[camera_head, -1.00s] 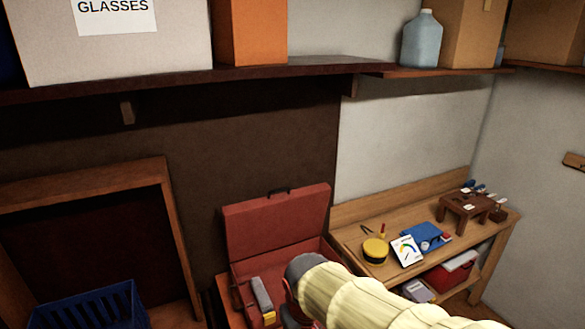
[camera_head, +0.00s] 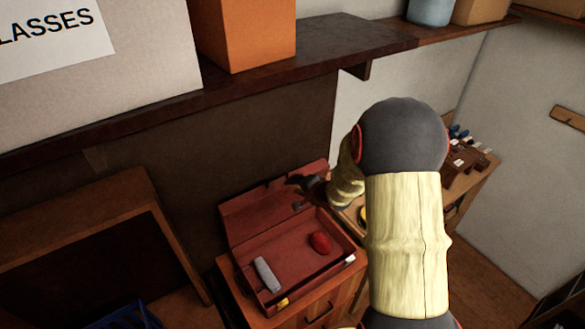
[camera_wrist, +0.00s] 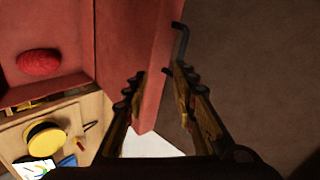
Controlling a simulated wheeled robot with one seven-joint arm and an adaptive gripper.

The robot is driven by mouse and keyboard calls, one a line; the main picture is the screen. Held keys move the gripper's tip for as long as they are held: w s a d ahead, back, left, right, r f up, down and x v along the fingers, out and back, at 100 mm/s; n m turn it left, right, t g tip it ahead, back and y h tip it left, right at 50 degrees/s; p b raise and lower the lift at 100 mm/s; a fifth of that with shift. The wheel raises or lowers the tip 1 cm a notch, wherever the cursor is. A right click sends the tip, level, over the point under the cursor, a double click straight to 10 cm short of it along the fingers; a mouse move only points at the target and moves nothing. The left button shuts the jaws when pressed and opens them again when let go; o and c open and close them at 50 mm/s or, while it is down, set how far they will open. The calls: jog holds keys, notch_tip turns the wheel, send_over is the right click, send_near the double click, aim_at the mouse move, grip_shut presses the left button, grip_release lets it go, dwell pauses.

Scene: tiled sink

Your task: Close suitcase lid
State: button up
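The red suitcase (camera_head: 345,247) stands open on a wooden cabinet, its lid (camera_head: 250,212) raised at the back. A red rounded item (camera_head: 320,242) and a grey bar-like item (camera_head: 267,274) lie inside. My gripper (camera_head: 305,190) is at the upper right part of the lid. In the wrist view, the fingers of my gripper (camera_wrist: 160,80) are apart, one on each side of the lid's edge (camera_wrist: 150,105). Whether they touch it is unclear. The lid's dark handle (camera_wrist: 180,42) shows just beyond the right finger.
A dark wooden shelf (camera_head: 345,40) with an orange box (camera_head: 245,30) and a white box (camera_head: 90,80) hangs above. A workbench (camera_head: 478,178) with tools stands to the right, partly hidden by my arm. A wooden frame (camera_head: 110,200) is at left.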

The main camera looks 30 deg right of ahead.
aim_at(278, 177)
jog(key=shift+w+a+f+m+t+y+b, duration=0.15)
jog(key=shift+w+a+f+m+b, duration=0.4)
jog(key=shift+w, duration=1.2)
jog(key=shift+w+a+f+m+t+y+b, duration=0.1)
jog(key=shift+w+f+m+t+b, duration=0.15)
jog(key=shift+w+f+b, duration=1.1)
jog(key=shift+w+a+r+m+t+y+b, duration=0.2)
jog(key=shift+w+m+b, duration=0.25)
jog(key=shift+w, duration=1.75)
jog(key=shift+f, duration=0.15)
jog(key=shift+c, duration=0.2)
jog(key=c, duration=0.6)
jog(key=shift+s, duration=0.1)
grip_shut()
jog(key=shift+s+f, duration=0.15)
